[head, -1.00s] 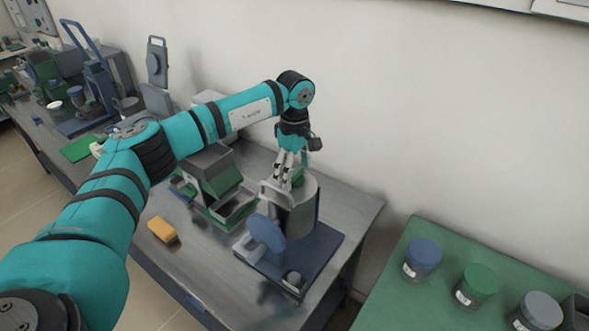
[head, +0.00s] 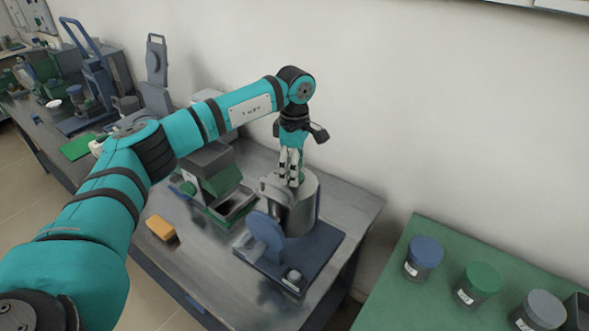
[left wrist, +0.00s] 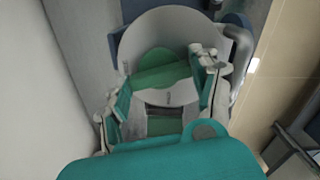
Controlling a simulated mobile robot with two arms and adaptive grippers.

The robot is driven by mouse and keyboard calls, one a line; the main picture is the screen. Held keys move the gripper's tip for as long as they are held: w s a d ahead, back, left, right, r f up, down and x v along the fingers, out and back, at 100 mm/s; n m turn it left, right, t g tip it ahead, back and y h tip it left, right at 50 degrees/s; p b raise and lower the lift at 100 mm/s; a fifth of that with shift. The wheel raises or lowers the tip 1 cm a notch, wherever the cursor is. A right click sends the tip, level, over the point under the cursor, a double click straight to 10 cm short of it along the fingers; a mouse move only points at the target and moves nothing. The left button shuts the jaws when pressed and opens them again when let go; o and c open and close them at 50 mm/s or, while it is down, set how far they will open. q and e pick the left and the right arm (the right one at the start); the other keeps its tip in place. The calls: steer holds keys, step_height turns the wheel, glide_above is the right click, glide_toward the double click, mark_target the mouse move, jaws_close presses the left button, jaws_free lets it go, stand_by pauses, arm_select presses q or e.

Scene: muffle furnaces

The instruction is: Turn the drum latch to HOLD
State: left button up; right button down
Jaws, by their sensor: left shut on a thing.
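The drum (head: 305,212) is a light grey upright cylinder on a blue base plate (head: 318,258) near the right end of the steel table. On its top is the green latch (left wrist: 160,62), which shows between my fingers in the left wrist view. My left gripper (head: 290,180) points down onto the drum top and is shut on the latch; it also shows in the left wrist view (left wrist: 163,92). In the head view the fingers hide most of the latch. I cannot read any HOLD mark. My right gripper is not in view.
A blue round disc (head: 266,230) stands at the drum's front. A green and grey machine (head: 212,178) is to its left, with a yellow block (head: 160,228) near the table edge. Lidded jars (head: 423,255) stand on a green table at right. The wall is close behind.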

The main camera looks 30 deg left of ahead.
arm_select(q)
steer(key=n+b, duration=0.1)
steer(key=n, duration=0.2)
steer(key=shift+n, duration=0.4)
steer(key=n, duration=0.3)
steer(key=shift+n+b, duration=0.3)
steer(key=shift+b, duration=0.05)
steer(key=n, duration=0.3)
steer(key=shift+w+n, duration=0.1)
steer(key=shift+n, duration=0.2)
steer(key=shift+r+n+b, duration=0.1)
steer(key=shift+n+b, duration=0.35)
steer(key=shift+n, duration=1.35)
steer(key=o, duration=1.2)
step_height(320, 180, up, 12)
